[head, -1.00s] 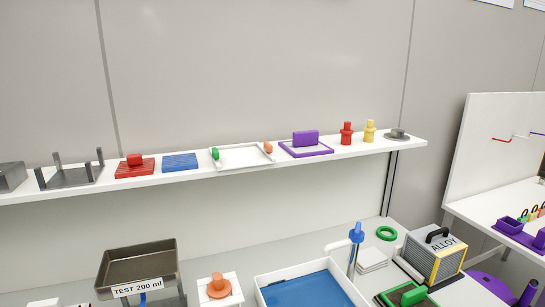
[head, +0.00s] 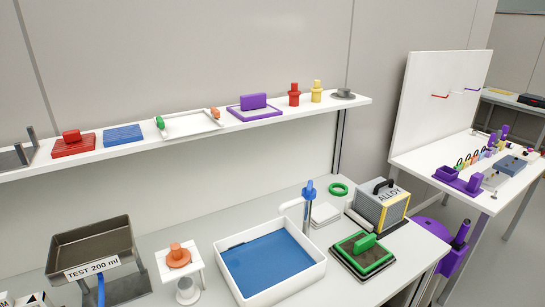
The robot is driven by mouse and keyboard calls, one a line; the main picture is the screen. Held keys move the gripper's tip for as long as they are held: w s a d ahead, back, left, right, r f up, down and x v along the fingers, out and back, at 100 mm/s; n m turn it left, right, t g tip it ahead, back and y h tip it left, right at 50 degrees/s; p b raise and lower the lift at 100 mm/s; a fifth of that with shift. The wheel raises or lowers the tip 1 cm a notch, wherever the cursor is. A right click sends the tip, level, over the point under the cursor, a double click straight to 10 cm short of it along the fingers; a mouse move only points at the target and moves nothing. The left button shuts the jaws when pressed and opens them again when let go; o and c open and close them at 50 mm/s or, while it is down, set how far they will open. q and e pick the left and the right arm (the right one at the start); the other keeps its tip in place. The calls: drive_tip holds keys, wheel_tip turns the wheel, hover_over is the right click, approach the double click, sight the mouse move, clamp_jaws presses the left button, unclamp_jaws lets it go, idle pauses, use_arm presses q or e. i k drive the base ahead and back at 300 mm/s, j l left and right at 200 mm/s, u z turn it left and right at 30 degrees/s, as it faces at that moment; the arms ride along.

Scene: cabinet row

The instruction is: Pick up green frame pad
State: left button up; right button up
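The green frame pad (head: 364,241) lies on the lower counter at the right. It has a green square rim and an upright green block handle, and it rests on a dark flat plate (head: 343,261). It stands between the white basin and the box marked ALLOY. Neither of my grippers shows in the head view, and nothing touches the pad.
A white basin (head: 232,277) with a blue floor and a blue-topped tap (head: 308,190) stand left of the pad. The ALLOY box (head: 393,208) is just behind it. A shelf (head: 290,110) with several items runs above. The counter's right edge is close by.

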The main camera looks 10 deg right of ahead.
sight(362, 250)
drive_tip(key=i+l+u, duration=0.1)
drive_tip(key=l, duration=0.5)
drive_tip(key=i+l+u, duration=0.1)
drive_tip(key=l, duration=0.5)
